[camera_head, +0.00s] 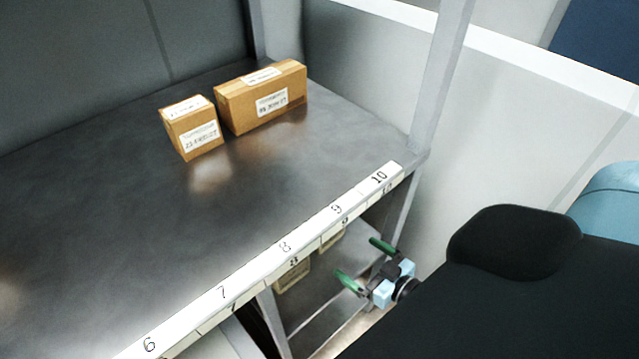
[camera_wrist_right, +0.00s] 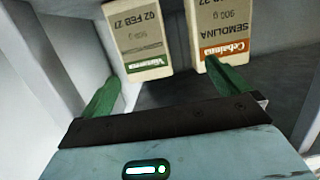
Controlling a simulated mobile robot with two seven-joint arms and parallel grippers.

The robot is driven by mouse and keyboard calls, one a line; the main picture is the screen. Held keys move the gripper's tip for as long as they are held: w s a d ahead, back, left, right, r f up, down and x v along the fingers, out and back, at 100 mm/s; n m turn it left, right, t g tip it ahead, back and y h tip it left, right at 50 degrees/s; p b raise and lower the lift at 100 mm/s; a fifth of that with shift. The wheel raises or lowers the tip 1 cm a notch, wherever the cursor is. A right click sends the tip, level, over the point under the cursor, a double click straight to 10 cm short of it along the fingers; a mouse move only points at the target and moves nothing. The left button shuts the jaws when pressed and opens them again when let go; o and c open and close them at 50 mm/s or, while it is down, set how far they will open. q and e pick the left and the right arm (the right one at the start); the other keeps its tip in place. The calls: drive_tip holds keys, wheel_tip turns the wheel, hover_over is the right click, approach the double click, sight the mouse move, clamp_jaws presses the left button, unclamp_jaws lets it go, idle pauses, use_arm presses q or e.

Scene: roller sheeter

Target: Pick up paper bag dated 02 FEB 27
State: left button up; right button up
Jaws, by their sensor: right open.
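In the head view my right gripper (camera_head: 356,257) is by the lower shelf. My left gripper is not in view.
Two cardboard boxes, a small one (camera_head: 190,128) and a longer one (camera_head: 261,96), sit on the upper shelf (camera_head: 110,190). Its numbered front edge (camera_head: 222,292) overhangs the partly hidden lower-shelf bags (camera_head: 292,276). A grey post (camera_head: 436,80) stands at the shelf's right corner.

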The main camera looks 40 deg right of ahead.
drive_tip(key=w+d+r+t+b, duration=0.2)
drive_tip(key=w+b, duration=0.1)
drive_tip(key=w, duration=0.9)
drive_tip(key=shift+w+d+y, duration=0.2)
drive_tip(key=shift+w+y, duration=0.05)
drive_tip(key=shift+y, duration=0.05)
drive_tip(key=w, duration=0.5)
drive_tip(key=shift+a+r+b, duration=0.15)
drive_tip(key=shift+a+b, duration=0.15)
drive_tip(key=c, duration=1.6)
drive_tip(key=shift+w+r, duration=0.1)
drive_tip(key=shift+r, duration=0.1)
drive_tip(key=shift+c, duration=0.4)
